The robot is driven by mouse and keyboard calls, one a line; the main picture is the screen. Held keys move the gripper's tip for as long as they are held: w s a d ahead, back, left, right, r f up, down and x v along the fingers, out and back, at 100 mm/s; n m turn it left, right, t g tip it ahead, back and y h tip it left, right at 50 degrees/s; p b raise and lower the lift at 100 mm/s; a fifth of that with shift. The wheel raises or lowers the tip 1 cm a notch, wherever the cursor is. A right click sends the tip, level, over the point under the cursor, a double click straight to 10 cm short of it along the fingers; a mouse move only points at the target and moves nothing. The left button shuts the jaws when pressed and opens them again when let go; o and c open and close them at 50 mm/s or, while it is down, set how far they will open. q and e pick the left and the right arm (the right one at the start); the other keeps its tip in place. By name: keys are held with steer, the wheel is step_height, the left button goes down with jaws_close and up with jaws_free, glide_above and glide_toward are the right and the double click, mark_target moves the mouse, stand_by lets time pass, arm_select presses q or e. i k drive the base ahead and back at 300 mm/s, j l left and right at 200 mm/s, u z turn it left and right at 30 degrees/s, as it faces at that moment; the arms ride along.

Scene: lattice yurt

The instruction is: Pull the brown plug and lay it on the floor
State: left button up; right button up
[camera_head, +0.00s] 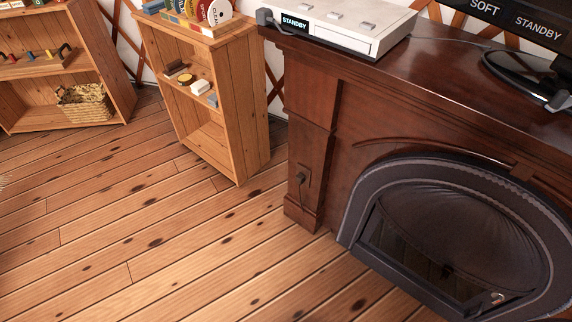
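A small dark brown plug (301,179) sits against a brown plate on the lower front of the fireplace's left pillar (312,150). A thin dark cord seems to hang down from it. It blends with the dark wood, so its exact outline is hard to tell. The wooden plank floor (150,230) is in view below and to the left. Neither of my grippers is in view.
A white box (345,22) reading STANDBY and a dark screen (510,20) stand on the mantel. The arched black firebox (460,230) is right of the pillar. A shelf unit (245,110) with small items stands left. The floor in front is clear.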

mark_target(299, 178)
steer(key=i+j+z, duration=0.15)
steer(key=j, duration=0.45)
steer(key=i+j+z, duration=0.1)
steer(key=j, duration=0.5)
steer(key=i+j+z, duration=0.15)
steer(key=j, duration=0.45)
steer(key=i+j+z, duration=0.15)
steer(key=j, duration=0.5)
steer(key=i+j+z, duration=0.15)
steer(key=j, duration=0.45)
